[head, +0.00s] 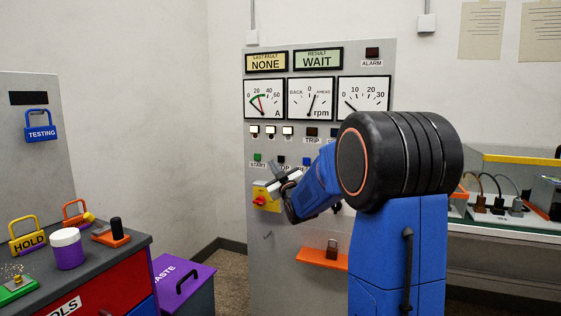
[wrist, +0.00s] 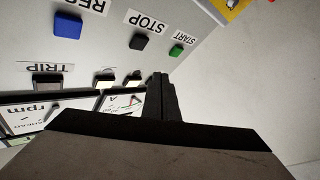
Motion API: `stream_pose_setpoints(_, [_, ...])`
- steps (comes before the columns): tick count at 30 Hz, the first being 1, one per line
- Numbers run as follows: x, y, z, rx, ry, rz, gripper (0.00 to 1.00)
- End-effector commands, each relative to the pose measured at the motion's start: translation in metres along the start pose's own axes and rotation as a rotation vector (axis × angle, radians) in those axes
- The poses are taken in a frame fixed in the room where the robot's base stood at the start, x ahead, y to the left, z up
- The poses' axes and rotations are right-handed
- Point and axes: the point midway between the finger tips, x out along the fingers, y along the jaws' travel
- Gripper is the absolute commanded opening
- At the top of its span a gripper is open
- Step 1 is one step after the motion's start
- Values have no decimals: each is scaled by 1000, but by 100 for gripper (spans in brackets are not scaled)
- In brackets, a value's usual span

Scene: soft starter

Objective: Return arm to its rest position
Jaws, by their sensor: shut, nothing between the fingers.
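My arm is raised in front of the grey control panel (head: 320,220) in the head view. My gripper (head: 275,188) is shut and empty, near the panel's button row, close to the yellow and red rotary switch (head: 266,197). In the wrist view the closed fingers (wrist: 161,90) appear dark and together, with the green START button (wrist: 176,50), the black STOP button (wrist: 139,41) and a blue button (wrist: 67,25) beyond them. I cannot tell whether the fingers touch the panel. My arm hides part of the panel's right side.
A bench (head: 118,250) at left holds a yellow HOLD padlock (head: 27,234), a white and purple jar (head: 66,248) and small orange items. A purple WASTE bin (head: 182,282) stands beside it. A worktable (head: 500,228) with cables is behind my arm at right. An orange shelf (head: 320,258) juts from the panel.

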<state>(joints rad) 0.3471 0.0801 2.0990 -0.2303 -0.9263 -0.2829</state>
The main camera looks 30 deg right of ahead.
Motion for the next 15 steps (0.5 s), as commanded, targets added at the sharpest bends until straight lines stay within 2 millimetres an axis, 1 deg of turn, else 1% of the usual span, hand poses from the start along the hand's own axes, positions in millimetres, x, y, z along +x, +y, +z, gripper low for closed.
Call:
stream_pose_setpoints(10, [-2, -2, -2, 4, -10, -4, 0])
stream_pose_setpoints(13, [-12, -8, -7, 18, -52, -21, 0])
stream_pose_setpoints(15, [-25, -15, -11, 35, -104, -40, 0])
